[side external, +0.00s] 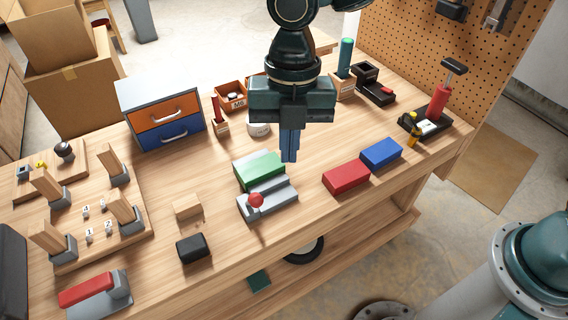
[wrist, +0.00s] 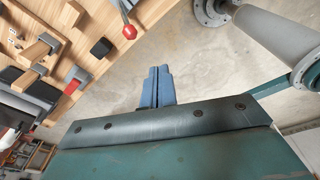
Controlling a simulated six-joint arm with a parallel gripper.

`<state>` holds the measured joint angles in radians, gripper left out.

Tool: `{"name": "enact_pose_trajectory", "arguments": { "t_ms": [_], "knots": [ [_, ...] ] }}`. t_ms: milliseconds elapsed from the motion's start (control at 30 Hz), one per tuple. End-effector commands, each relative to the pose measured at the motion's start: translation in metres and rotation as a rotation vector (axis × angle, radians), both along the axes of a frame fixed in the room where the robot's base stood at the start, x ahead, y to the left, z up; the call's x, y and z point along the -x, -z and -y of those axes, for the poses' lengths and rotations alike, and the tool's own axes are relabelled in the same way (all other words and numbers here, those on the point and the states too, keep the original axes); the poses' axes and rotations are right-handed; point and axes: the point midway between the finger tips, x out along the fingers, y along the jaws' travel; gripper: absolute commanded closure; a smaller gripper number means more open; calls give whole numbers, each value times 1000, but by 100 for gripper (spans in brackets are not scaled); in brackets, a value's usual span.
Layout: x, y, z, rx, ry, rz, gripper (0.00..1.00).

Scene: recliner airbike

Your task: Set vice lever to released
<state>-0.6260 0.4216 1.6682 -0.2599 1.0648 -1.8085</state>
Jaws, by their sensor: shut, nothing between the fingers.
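A grey vice (side external: 277,200) with a green block (side external: 259,168) at its back sits near the middle of the bench. Its lever has a red ball knob (side external: 256,199) at the front left. The red knob (wrist: 129,32) and its thin rod also show at the top of the wrist view; most of the vice is out of that frame. My gripper (side external: 289,158) points down above and behind the vice, its blue fingers shut and empty. In the wrist view the fingers (wrist: 156,72) are together, apart from the knob.
A red block (side external: 346,177) and a blue block (side external: 381,153) lie right of the vice. A wooden block (side external: 187,206) and a black block (side external: 193,248) lie left. A drawer unit (side external: 162,115) and an orange bin (side external: 230,96) stand behind. The bench's front edge is close to the vice.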

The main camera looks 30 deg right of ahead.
Motion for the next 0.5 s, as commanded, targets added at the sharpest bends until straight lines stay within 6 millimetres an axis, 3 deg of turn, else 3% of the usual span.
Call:
{"name": "enact_pose_trajectory", "arguments": {
  "t_ms": [500],
  "knots": [
    [3, -43, 60, -17, 417, 44, 100]
  ]
}}
